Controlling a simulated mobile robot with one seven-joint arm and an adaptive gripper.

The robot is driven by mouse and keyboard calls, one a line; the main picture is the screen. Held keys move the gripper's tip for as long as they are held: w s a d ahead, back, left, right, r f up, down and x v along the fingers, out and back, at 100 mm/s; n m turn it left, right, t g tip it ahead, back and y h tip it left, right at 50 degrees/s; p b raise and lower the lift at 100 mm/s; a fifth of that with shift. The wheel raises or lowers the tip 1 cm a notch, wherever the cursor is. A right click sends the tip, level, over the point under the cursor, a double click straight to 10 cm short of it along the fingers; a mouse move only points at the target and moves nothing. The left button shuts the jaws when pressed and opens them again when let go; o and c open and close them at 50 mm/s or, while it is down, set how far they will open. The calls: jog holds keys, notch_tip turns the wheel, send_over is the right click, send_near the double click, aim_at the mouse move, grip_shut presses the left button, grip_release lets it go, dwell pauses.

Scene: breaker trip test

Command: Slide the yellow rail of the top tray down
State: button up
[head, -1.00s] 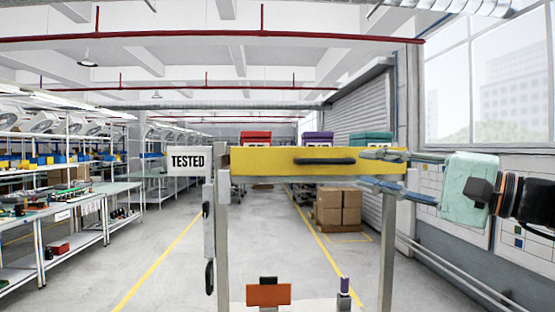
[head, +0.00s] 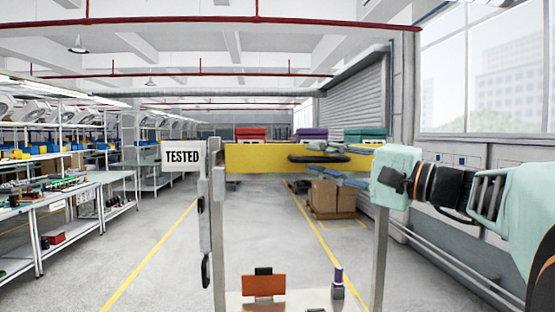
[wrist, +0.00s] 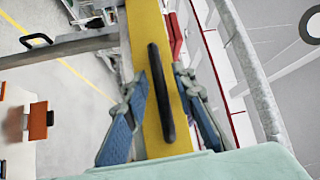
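The yellow rail (head: 255,158) of the top tray lies level across the two grey posts in the head view. A black handle (head: 312,158) sits on its face; the rail (wrist: 147,30) and handle (wrist: 161,95) also show in the wrist view. My gripper (head: 322,163) reaches in from the right, one finger along the rail's top edge and one below it. In the wrist view my gripper (wrist: 160,75) is open, with its blue-padded fingers on either side of the rail and handle. Whether a finger touches the rail, I cannot tell.
Below, a lower tray holds an orange block (head: 264,286) and a small purple-topped part (head: 338,275). Red, purple and teal bins (head: 365,135) show above the rail. Workbenches line the left.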

grip_shut()
notch_tip(320, 180, down, 6)
jog(key=b, duration=0.7)
jog(key=shift+r, duration=0.2)
jog(key=shift+f, duration=0.1)
jog(key=shift+o, duration=0.9)
grip_release()
